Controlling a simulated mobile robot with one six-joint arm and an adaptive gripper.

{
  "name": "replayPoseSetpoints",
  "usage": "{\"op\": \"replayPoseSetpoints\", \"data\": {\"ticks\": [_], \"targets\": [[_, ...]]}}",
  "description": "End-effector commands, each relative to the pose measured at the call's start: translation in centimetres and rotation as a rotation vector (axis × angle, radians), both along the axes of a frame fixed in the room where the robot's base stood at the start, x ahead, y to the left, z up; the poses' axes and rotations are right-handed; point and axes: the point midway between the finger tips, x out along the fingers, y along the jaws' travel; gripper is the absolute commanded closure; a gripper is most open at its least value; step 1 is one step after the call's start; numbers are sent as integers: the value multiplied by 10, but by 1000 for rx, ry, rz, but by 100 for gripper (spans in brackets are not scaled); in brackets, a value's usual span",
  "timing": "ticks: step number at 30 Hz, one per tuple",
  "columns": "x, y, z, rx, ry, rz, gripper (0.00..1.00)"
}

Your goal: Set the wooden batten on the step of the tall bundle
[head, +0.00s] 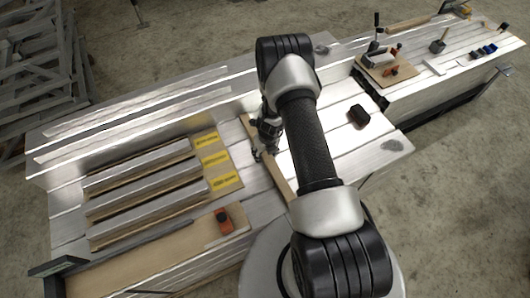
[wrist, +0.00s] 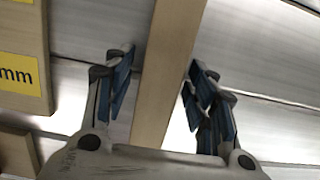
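The wooden batten (head: 280,180) is a long pale strip lying across the silver planks, right of the yellow labels. It also shows in the wrist view (wrist: 166,75), running up between my fingers. My gripper (head: 265,150) is at the batten; in the wrist view (wrist: 160,58) its blue-padded fingers stand apart, one on each side of it. A gap shows on the left; the right fingertip looks very close, and I cannot tell whether it touches. The taller silver bundle (head: 130,118) runs along the back left, with a lower ledge before it. My arm hides part of the batten and planks.
Several silver bars (head: 150,180) lie on boards with yellow labels (head: 215,160) at left. An orange-and-black tool (head: 224,220) lies in front. A dark block (head: 358,116) sits right of my arm. Another trailer (head: 430,90) at the back right holds tools.

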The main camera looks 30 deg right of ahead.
Motion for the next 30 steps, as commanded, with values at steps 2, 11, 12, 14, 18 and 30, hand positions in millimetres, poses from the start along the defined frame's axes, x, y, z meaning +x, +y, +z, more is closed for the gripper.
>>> {"op": "replayPoseSetpoints", "data": {"ticks": [2, 11, 12, 14, 18, 30], "targets": [[0, 0, 0, 0, 0, 0, 47], [0, 0, 7, 0, -1, 0, 47], [0, 0, 11, 0, -1, 0, 47], [-1, 0, 22, 0, -2, 0, 47], [-6, 0, 53, 0, -2, 0, 47], [-17, 0, 118, 0, 0, 0, 47]]}}
